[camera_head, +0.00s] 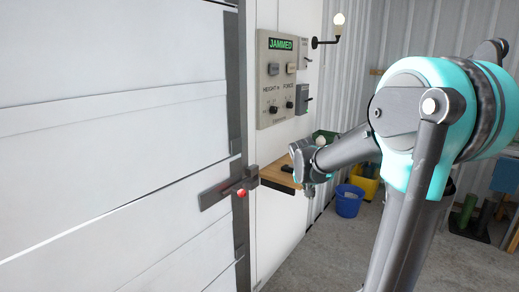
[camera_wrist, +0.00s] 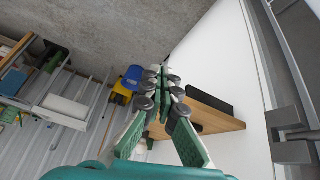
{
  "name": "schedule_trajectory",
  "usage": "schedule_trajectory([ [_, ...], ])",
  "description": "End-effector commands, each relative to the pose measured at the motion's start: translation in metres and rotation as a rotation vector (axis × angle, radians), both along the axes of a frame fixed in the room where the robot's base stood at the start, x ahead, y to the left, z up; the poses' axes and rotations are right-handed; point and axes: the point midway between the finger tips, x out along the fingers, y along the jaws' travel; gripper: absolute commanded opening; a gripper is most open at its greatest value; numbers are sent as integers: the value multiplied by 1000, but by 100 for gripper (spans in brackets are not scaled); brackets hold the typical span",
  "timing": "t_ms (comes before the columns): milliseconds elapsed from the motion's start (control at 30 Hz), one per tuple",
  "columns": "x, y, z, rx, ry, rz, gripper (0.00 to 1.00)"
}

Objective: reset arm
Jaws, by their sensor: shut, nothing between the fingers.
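My gripper (camera_head: 306,165) reaches left toward the wall, beside and slightly above a small wooden shelf (camera_head: 277,174). It also shows in the wrist view (camera_wrist: 165,78), where its green-and-grey fingers are shut with nothing held between them. My teal and dark grey arm is bent at the right of the head view and hides part of the background. In the wrist view the same shelf (camera_wrist: 222,124) lies to the right of the fingers, with a dark flat object (camera_wrist: 209,103) along its edge.
A large white panelled door (camera_head: 110,130) fills the left, with a dark latch (camera_head: 214,193) bearing a red knob (camera_head: 242,193). A control panel (camera_head: 277,80) reading "JAMMED" hangs above the shelf. A blue bucket (camera_head: 348,203) and yellow bin (camera_head: 365,184) stand on the floor beyond.

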Motion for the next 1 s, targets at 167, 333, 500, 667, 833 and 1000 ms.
schedule_trajectory([
  [167,-106,-10,-51,44,72,121,0],
  [333,-191,-7,-96,84,111,238,0],
  [500,-241,0,-124,110,126,314,0],
  [667,-255,2,-132,117,129,339,0],
  [833,-255,2,-132,117,129,340,0],
  [1000,-255,2,-131,116,129,339,0],
])
